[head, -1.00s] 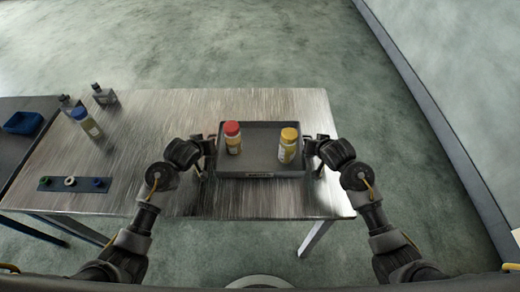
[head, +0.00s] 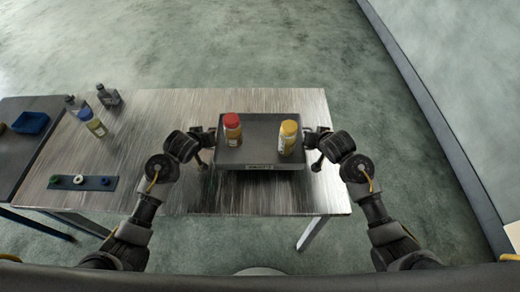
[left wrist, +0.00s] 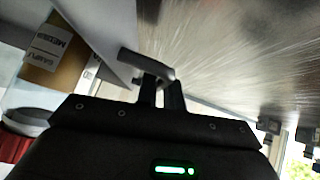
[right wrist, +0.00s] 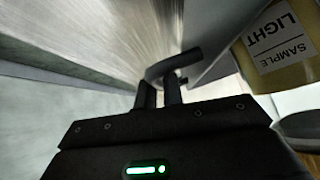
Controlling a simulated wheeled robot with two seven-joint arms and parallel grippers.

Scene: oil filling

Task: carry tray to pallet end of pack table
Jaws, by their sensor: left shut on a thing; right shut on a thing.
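The dark grey tray (head: 262,158) is over the right part of the metal pack table (head: 180,112), with a shadow below its front edge, so it looks raised. A red-capped bottle (head: 232,130) and a yellow-capped bottle (head: 287,138) stand upright in it. My left gripper (head: 208,140) is shut on the tray's left handle, and the handle (left wrist: 145,63) shows between the fingers in the left wrist view. My right gripper (head: 314,139) is shut on the right handle, which also shows in the right wrist view (right wrist: 172,65). Labels read "SAMPLE MEDIUM" (left wrist: 48,45) and "SAMPLE LIGHT" (right wrist: 275,40).
Several bottles (head: 90,120) stand at the table's left back. A dark strip with small round parts (head: 82,182) lies at the left front. A darker table with a blue bin (head: 30,122) adjoins at left. The table's middle is clear. A low wall runs along the right.

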